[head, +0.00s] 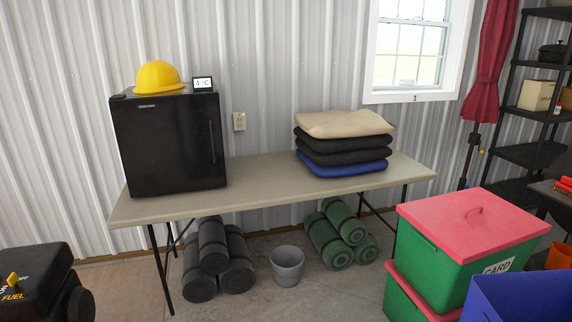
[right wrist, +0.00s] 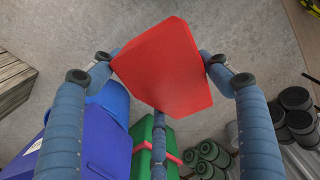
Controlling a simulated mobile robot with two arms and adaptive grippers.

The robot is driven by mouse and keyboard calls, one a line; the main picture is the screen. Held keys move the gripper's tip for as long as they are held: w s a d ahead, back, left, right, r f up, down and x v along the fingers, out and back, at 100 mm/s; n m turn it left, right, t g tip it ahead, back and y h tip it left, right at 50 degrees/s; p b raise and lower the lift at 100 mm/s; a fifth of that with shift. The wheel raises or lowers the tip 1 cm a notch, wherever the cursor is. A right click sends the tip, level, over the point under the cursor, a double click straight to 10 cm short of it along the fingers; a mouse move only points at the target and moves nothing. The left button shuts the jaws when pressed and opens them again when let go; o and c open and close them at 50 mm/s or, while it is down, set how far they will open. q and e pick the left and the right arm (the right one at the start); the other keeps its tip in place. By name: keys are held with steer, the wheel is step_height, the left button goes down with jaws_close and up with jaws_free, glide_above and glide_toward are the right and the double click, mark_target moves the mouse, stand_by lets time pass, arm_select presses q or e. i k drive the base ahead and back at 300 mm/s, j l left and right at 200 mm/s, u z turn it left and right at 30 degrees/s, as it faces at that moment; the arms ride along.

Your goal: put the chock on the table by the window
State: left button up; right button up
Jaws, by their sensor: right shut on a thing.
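The chock and the right gripper do not show in the head view. The table (head: 255,187) below the window (head: 412,50) is a long beige folding table against the metal wall. Its middle and front strip are bare. My left gripper is in neither view.
A black mini fridge (head: 168,142) with a yellow hard hat (head: 158,76) stands on the table's left. Folded blankets (head: 343,150) lie on its right. Rolled mats and a grey bucket (head: 287,266) are underneath. Green bins with a red lid (head: 470,222) and a blue bin (head: 515,298) stand front right.

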mark_target(273, 186)
steer(key=i+j, duration=0.15)
steer(key=i, duration=0.5)
steer(key=i+j, duration=0.2)
steer(key=i, duration=0.45)
steer(key=i+j+u, duration=0.1)
steer(key=i, duration=0.6)
